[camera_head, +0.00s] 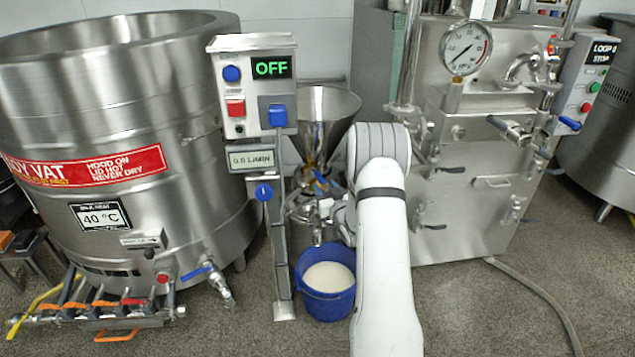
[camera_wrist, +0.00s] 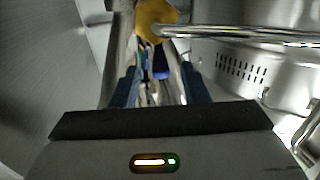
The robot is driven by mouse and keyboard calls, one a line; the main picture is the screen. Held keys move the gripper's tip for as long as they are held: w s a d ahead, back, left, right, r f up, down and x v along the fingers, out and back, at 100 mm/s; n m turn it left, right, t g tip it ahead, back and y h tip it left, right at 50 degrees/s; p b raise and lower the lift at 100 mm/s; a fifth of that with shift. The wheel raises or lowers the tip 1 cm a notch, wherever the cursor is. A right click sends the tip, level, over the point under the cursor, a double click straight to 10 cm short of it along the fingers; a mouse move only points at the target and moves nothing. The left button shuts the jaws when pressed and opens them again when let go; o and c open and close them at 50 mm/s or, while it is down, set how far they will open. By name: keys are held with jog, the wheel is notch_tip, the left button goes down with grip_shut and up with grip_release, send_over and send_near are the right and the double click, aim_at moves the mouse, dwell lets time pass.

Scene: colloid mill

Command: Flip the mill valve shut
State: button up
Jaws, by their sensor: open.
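The colloid mill stands between the large vat and the steel machine, with its steel hopper (camera_head: 325,108) on top. My gripper (camera_head: 335,208) is at the mill's body below the hopper, partly hidden behind my white arm. In the wrist view my gripper (camera_wrist: 158,86) is open, with dark fingers on both sides. A small blue part (camera_wrist: 161,64), perhaps the valve handle, shows between and beyond the fingers, below a yellow part (camera_wrist: 156,18). I cannot tell whether the fingers touch it. The valve's position is unclear. A blue bucket (camera_head: 318,303) with white liquid stands under the mill.
The mill's control box (camera_head: 254,88) reads OFF, and a sign (camera_head: 251,158) below it appears to read 0.0 L/MIN. The steel vat (camera_head: 130,120) is close at left. The steel machine (camera_head: 480,200) with a gauge is at right. A hose (camera_head: 535,295) lies on the floor.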

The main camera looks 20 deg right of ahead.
aim_at(318, 175)
jog(key=w+b, duration=0.1)
jog(key=w, duration=0.5)
jog(key=shift+w, duration=0.3)
grip_shut()
